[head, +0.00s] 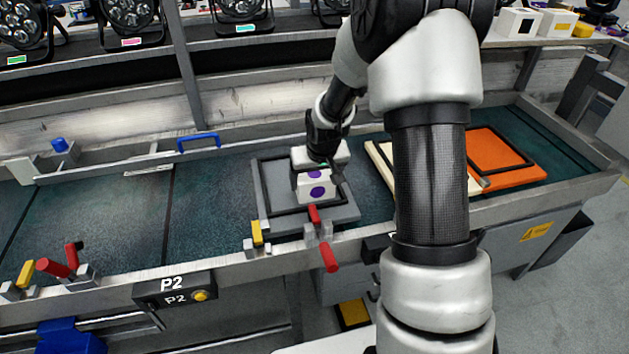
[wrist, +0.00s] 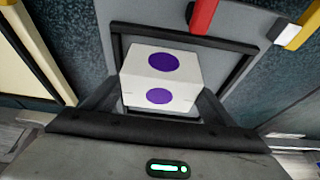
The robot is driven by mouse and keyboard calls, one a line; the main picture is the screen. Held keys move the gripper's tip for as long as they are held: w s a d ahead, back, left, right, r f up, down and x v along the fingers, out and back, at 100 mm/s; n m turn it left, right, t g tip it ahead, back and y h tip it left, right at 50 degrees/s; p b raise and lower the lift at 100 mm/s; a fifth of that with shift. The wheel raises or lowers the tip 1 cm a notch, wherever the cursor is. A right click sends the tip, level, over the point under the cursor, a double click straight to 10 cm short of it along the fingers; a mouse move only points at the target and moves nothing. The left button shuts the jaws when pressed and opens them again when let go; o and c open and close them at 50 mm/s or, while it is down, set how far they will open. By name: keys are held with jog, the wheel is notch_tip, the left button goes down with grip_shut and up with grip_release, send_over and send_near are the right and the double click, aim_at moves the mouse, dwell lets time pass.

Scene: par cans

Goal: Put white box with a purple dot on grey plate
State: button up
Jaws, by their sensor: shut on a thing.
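The white box (head: 325,188) has purple dots on two of its visible faces. It also shows in the wrist view (wrist: 148,75), between my fingers. My gripper (head: 317,178) is shut on it from above; in the wrist view, the gripper (wrist: 155,103) has a dark finger on each side of the box. The grey plate (head: 345,213) has a black square frame on it and lies on the dark green bench top. The box is over the framed area of the plate. I cannot tell whether its underside touches the plate.
Right of the grey plate are a cream plate (head: 380,160) and an orange plate (head: 492,150), partly behind my arm. Red-handled (head: 328,256) and yellow-handled (head: 257,233) clamps stand at the bench's front edge. Stage lights (head: 240,8) sit on the shelf behind.

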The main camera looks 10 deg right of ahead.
jog(key=shift+f, duration=0.2)
jog(key=o, duration=1.3)
jog(key=shift+r, duration=0.1)
